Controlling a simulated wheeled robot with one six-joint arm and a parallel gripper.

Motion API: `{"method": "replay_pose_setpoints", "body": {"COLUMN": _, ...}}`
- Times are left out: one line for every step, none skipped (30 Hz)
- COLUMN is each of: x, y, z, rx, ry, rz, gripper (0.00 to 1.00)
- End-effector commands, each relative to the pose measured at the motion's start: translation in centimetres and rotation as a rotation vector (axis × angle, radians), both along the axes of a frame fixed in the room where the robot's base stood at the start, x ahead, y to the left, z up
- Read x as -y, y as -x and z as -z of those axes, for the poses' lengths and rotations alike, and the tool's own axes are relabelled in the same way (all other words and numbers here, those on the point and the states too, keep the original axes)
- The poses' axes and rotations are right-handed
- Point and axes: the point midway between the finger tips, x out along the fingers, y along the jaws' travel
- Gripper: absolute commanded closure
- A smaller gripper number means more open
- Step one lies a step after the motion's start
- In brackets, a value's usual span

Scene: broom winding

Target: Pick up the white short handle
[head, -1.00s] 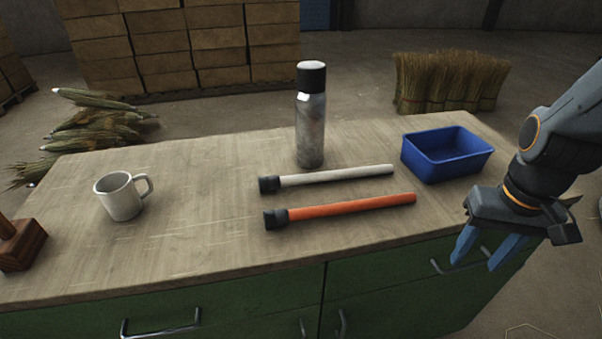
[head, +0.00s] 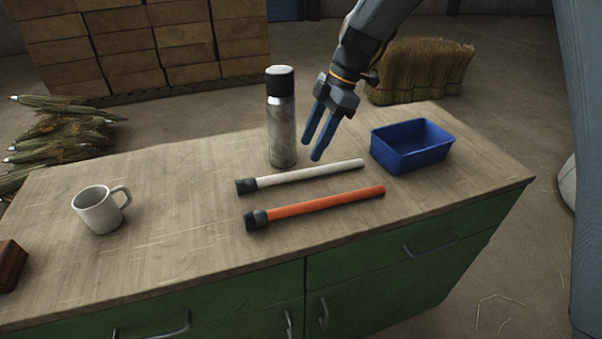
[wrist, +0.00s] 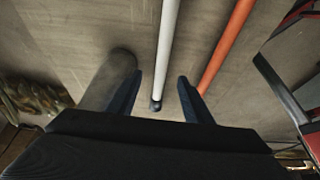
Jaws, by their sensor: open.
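The white short handle (head: 312,172) lies on the workbench with a dark cap at its left end. In the wrist view the white handle (wrist: 169,45) runs between my two fingers, its dark end near the bottom. My gripper (head: 312,152) is open and empty, with blue fingers pointing down above the white handle and apart from it. An orange handle (head: 325,201) with a dark cap lies nearly parallel in front of the white one; it also shows in the wrist view (wrist: 226,45), right of the right finger.
A metal flask (head: 281,125) with a black lid stands close behind the white handle, left of my gripper. A blue bin (head: 411,158) stands to the right. A grey mug (head: 99,211) and a brown wooden block (head: 10,264) are at the left. The bench top (head: 180,220) between is clear.

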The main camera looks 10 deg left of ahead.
Motion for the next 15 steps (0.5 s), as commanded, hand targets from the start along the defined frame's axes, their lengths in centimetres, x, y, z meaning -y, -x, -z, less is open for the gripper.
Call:
{"method": "replay_pose_setpoints", "body": {"x": -0.3, "y": 0.1, "z": 0.3, "rx": 0.0, "ry": -0.002, "rz": -0.01, "gripper": 0.54}}
{"method": "replay_pose_setpoints", "body": {"x": -0.4, "y": 0.2, "z": 0.5, "rx": 0.0, "ry": -0.004, "rz": -0.012, "gripper": 0.54}}
{"method": "replay_pose_setpoints", "body": {"x": -0.5, "y": 0.3, "z": 0.9, "rx": 0.0, "ry": -0.003, "rz": -0.014, "gripper": 0.54}}
{"method": "replay_pose_setpoints", "body": {"x": -0.6, "y": 0.3, "z": 1.2, "rx": -0.001, "ry": -0.003, "rz": -0.013, "gripper": 0.54}}
{"method": "replay_pose_setpoints", "body": {"x": -0.6, "y": 0.4, "z": 1.6, "rx": -0.001, "ry": -0.003, "rz": -0.013, "gripper": 0.54}}
{"method": "replay_pose_setpoints", "body": {"x": -0.7, "y": 0.4, "z": 1.9, "rx": 0.0, "ry": -0.002, "rz": -0.011, "gripper": 0.54}}
{"method": "replay_pose_setpoints", "body": {"x": -0.8, "y": 0.5, "z": 2.2, "rx": 0.0, "ry": -0.003, "rz": -0.011, "gripper": 0.54}}
{"method": "replay_pose_setpoints", "body": {"x": -0.8, "y": 0.5, "z": 2.4, "rx": 0.0, "ry": -0.003, "rz": -0.011, "gripper": 0.54}}
{"method": "replay_pose_setpoints", "body": {"x": -0.8, "y": 0.6, "z": 2.7, "rx": 0.001, "ry": -0.003, "rz": -0.01, "gripper": 0.54}}
{"method": "replay_pose_setpoints", "body": {"x": -0.8, "y": 0.6, "z": 3.1, "rx": 0.0, "ry": -0.002, "rz": -0.009, "gripper": 0.54}}
{"method": "replay_pose_setpoints", "body": {"x": -0.7, "y": 0.7, "z": 3.5, "rx": -0.002, "ry": -0.001, "rz": -0.009, "gripper": 0.54}}
{"method": "replay_pose_setpoints", "body": {"x": -0.7, "y": 0.8, "z": 4.0, "rx": -0.001, "ry": -0.002, "rz": -0.01, "gripper": 0.54}}
{"method": "replay_pose_setpoints", "body": {"x": -0.7, "y": 0.8, "z": 4.4, "rx": -0.001, "ry": -0.002, "rz": -0.01, "gripper": 0.54}}
{"method": "replay_pose_setpoints", "body": {"x": -0.7, "y": 0.9, "z": 4.9, "rx": -0.002, "ry": -0.001, "rz": -0.009, "gripper": 0.54}}
{"method": "replay_pose_setpoints", "body": {"x": -0.7, "y": 1.0, "z": 5.4, "rx": -0.002, "ry": -0.001, "rz": -0.008, "gripper": 0.54}}
